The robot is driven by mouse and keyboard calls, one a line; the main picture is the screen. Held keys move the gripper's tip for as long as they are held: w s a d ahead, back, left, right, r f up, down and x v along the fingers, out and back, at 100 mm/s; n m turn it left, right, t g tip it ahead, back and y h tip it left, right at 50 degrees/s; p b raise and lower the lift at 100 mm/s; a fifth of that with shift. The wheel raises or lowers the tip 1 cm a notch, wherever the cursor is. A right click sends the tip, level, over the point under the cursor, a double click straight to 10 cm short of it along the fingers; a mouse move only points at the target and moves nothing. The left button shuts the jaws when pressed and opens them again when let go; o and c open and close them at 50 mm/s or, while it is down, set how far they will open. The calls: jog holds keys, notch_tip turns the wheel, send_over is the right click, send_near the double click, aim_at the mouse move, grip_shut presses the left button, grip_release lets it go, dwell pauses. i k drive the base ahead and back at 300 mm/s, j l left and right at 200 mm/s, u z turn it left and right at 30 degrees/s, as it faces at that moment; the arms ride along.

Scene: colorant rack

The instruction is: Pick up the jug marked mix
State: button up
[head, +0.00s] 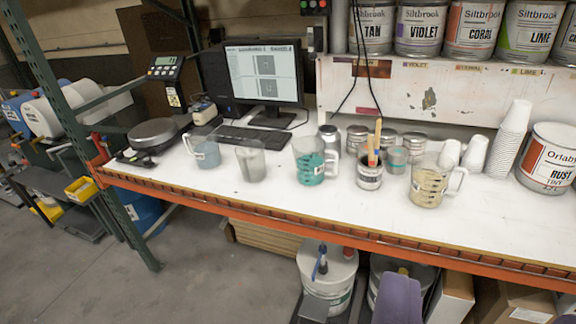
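Several clear jugs stand upright on the white bench top; any small labels are too small to read, so I cannot tell which is marked mix. A jug with blue-grey contents (206,154) is at the left, with a cloudy grey jug (250,162) beside it. A jug with teal contents (309,165) stands near the middle. A jug with beige contents (427,187) is at the right, its handle to the right. My gripper cannot be made out in this view, and nothing is seen touching the jugs.
The white bench (310,205) has an orange front edge. A can with brushes (370,175) stands between the teal and beige jugs. Behind are small tins, a keyboard (237,137) and monitor (264,72). Paper cups (512,130) and a rust can (550,160) stand right. Floor is clear front left.

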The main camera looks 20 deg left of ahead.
aim_at(316, 163)
jog(key=i+u, duration=0.15)
jog(key=i, duration=0.4)
jog(key=i+u, duration=0.15)
jog(key=i, duration=0.4)
jog(key=i+l+u, duration=0.15)
jog(key=i, duration=0.4)
jog(key=i+l+u, duration=0.15)
jog(key=i, duration=0.4)
jog(key=l, duration=0.1)
